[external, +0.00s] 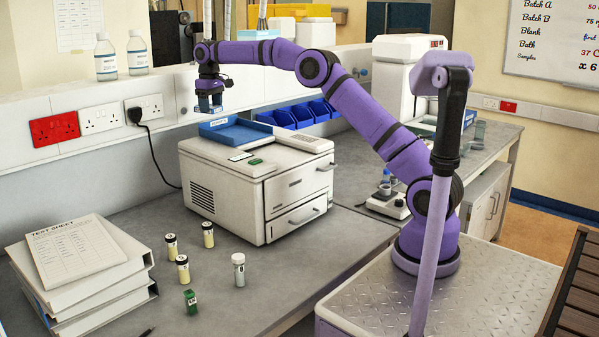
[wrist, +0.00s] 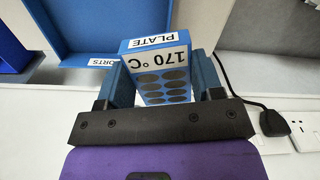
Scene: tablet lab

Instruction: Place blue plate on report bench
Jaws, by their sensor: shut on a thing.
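My gripper (external: 209,108) hangs above the blue tray, fingers pointing down, shut on the blue plate. The blue plate (wrist: 156,66) shows between both fingers in the wrist view, as a blue block with rows of dark ovals and a label reading "PLATE 170 °C". In the external view it is small and hard to tell from the fingers. The blue tray (external: 237,138) lies on a white boxy machine (external: 262,180). In the wrist view the tray (wrist: 120,20) carries a label ending in "ORTS". Plate and tray look apart. No surface is plainly marked as the report bench.
Several vials (external: 182,268) and stacked binders (external: 90,270) stand on the grey bench (external: 230,310). Blue bins (external: 300,113) stand behind the machine. A black cable hangs from the wall socket.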

